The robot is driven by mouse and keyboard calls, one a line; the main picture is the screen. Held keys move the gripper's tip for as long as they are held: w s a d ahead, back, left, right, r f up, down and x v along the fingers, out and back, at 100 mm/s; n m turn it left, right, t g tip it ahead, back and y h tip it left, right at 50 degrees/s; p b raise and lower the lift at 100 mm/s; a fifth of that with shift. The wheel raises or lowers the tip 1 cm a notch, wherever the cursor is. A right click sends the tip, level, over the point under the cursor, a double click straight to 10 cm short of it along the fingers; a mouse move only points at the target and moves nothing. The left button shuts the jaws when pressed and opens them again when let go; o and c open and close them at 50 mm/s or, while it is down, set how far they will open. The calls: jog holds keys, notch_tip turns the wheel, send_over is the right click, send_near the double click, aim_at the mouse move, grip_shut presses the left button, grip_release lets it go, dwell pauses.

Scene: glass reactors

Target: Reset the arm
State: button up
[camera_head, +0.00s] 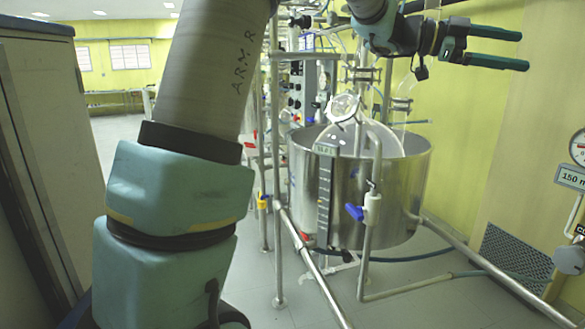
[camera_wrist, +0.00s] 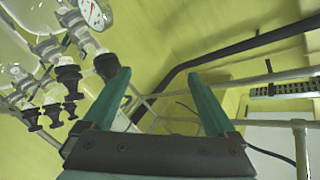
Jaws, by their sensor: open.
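My arm rises on the left of the head view and reaches across the top to the right. My gripper (camera_head: 505,49) is at the top right, above and to the right of the steel vessel, pointing right with its two teal fingers apart. In the wrist view my gripper (camera_wrist: 160,82) shows both fingers spread, with nothing between them. The gripper touches nothing that I can see. Part of the arm is cut off by the top edge of the head view.
A steel reactor vessel (camera_head: 345,200) stands within a pipe frame. A blue-handled valve (camera_head: 371,207) is at its front. A gauge (camera_head: 577,148) is at the right edge. The wrist view shows black-knobbed valves (camera_wrist: 69,82) and a dial gauge (camera_wrist: 93,14) left of the fingers. A grey cabinet (camera_head: 55,150) stands left.

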jog(key=w+a+f+n+t+y, duration=0.2)
jog(key=w+a+f+n+t, duration=0.4)
jog(key=w+a+n+t, duration=0.3)
jog(key=w+a+f+n+t+y, duration=0.2)
jog(key=w+a+f+n+t, duration=0.35)
jog(key=w+a, duration=0.4)
jog(key=w+a+f+n+t+y, duration=0.2)
jog(key=a+f+n+y, duration=0.3)
jog(key=a+f, duration=0.25)
jog(key=s+a+f+n+g+y+b, duration=0.1)
jog(key=s+a+f+n+g+y, duration=0.15)
jog(key=a+f, duration=0.35)
jog(key=s+a+f+n+g+y, duration=0.1)
jog(key=s+a+f+n+y, duration=0.15)
jog(key=s+a+f, duration=0.4)
jog(key=s+a+f+n+g, duration=0.1)
jog(key=s+a+f+g, duration=0.1)
jog(key=s, duration=0.3)
jog(key=s+a+f+n+g+y, duration=0.1)
jog(key=s+a+f+g, duration=0.1)
jog(key=s+a, duration=0.2)
jog(key=s+a+f+n+g, duration=0.2)
jog(key=s+a+f, duration=0.1)
jog(key=s, duration=0.2)
jog(key=shift+s+y, duration=0.3)
jog(key=shift+s, duration=0.05)
jog(key=shift+w, duration=0.15)
